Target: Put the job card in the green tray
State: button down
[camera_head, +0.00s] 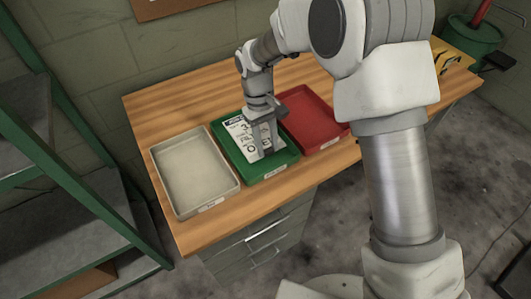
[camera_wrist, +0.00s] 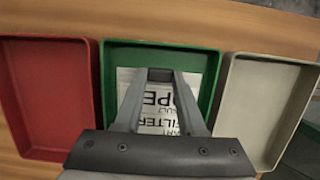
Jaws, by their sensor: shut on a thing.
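The job card (camera_head: 240,129) is a white printed sheet and sits within the outline of the green tray (camera_head: 273,171). My gripper (camera_head: 266,151) is over the green tray with its fingers pointing down, shut on the card. In the wrist view the card (camera_wrist: 157,121) shows between and beside the fingers of my gripper (camera_wrist: 160,76), in front of the green tray (camera_wrist: 120,53). The fingers hide part of the card. I cannot tell whether the card touches the tray floor.
A red tray (camera_head: 313,119) stands right of the green tray and an empty beige tray (camera_head: 193,172) stands left of it, on a wooden workbench (camera_head: 150,103). Green shelving (camera_head: 60,160) stands at the left. A green bucket (camera_head: 470,40) is at the far right.

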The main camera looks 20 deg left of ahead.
aim_at(266, 161)
jog(key=shift+a+f, duration=0.2)
jog(key=shift+a, duration=0.05)
jog(key=shift+f+b, duration=0.4)
jog(key=shift+f, duration=1.55)
jog(key=shift+f, duration=0.15)
jog(key=c, duration=0.5)
grip_release()
jog(key=p+v, duration=0.2)
jog(key=v, duration=1)
jog(key=shift+d+r, duration=0.1)
jog(key=shift+r, duration=0.2)
